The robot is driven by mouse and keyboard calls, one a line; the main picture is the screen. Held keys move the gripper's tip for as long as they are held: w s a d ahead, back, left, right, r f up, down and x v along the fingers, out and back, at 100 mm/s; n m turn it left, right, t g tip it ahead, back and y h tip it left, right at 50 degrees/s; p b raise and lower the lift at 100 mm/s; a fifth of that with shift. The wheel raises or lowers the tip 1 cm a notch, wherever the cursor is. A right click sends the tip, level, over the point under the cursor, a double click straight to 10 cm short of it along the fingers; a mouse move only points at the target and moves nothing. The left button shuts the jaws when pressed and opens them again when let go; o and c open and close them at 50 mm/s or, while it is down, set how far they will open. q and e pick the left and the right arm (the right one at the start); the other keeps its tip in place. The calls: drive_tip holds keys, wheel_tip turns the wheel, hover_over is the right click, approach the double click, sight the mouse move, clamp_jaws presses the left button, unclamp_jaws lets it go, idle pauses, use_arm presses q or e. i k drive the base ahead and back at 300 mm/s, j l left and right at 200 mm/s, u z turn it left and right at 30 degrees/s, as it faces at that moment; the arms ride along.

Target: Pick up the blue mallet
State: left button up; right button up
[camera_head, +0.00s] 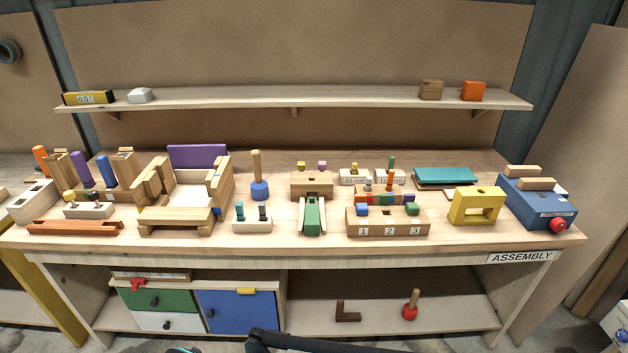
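The blue mallet (260,189) stands upright on the workbench, left of centre, with its blue head down and its pale wooden handle pointing up. It stands right of the wooden seat-like frame (222,190) and left of a wooden block with coloured pegs on top (312,184). Nothing touches it that I can make out. Neither gripper can be made out; only dark parts of my own body show at the bottom edge, well below the bench top.
The workbench (300,244) is crowded with wooden pieces. A small block with pegs (252,225) is in front of the mallet, and a green piece (312,215) to its front right. A long shelf (210,102) hangs above. A red mallet (410,305) stands on the lower shelf.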

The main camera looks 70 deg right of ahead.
sight(259, 187)
drive_tip(key=z, duration=2.05)
